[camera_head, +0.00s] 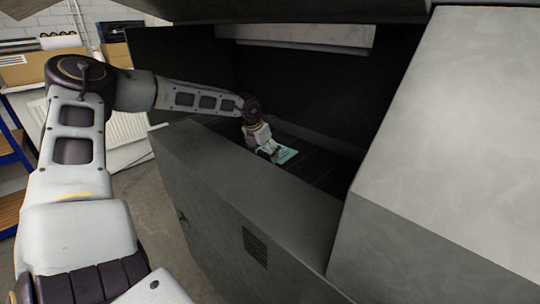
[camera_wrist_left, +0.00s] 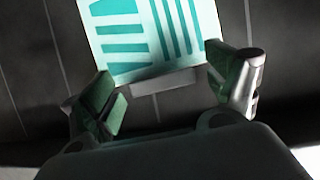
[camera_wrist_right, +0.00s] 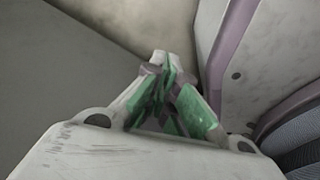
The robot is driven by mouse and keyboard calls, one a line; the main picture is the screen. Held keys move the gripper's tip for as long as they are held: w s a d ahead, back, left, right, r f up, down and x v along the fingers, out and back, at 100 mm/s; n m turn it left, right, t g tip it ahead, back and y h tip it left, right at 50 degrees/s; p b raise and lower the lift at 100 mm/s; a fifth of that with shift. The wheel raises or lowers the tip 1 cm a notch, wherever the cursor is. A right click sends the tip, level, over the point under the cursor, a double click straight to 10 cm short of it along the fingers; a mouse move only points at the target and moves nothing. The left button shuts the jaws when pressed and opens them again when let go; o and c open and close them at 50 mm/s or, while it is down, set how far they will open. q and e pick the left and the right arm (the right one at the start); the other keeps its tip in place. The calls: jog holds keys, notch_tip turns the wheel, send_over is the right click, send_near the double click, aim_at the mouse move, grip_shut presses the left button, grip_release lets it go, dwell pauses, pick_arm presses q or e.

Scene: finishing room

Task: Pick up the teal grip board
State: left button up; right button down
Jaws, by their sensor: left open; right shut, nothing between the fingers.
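The teal grip board (camera_head: 287,154) lies on the dark floor inside the grey cabinet-like machine. In the left wrist view the board (camera_wrist_left: 150,40) shows teal with white stripes, and a grey strip (camera_wrist_left: 167,80) runs along its near edge. My left gripper (camera_head: 272,154) is inside the machine at the board. In the left wrist view its fingers (camera_wrist_left: 170,95) are spread apart, one to each side of the board's near end, with nothing held. Whether they touch it I cannot tell. My right gripper (camera_wrist_right: 168,90) is shut and empty, seen only in the right wrist view.
The machine's front wall (camera_head: 250,215) stands below my left arm, with a vent in it. A large grey housing (camera_head: 450,130) blocks the right side. A light bar (camera_head: 305,35) hangs at the back. Shelving with boxes (camera_head: 25,72) stands at the far left.

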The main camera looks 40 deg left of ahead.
dwell(0.4)
pick_arm(q)
jog(key=c, duration=1.1)
jog(key=shift+r, duration=0.15)
jog(key=shift+r, duration=4.9)
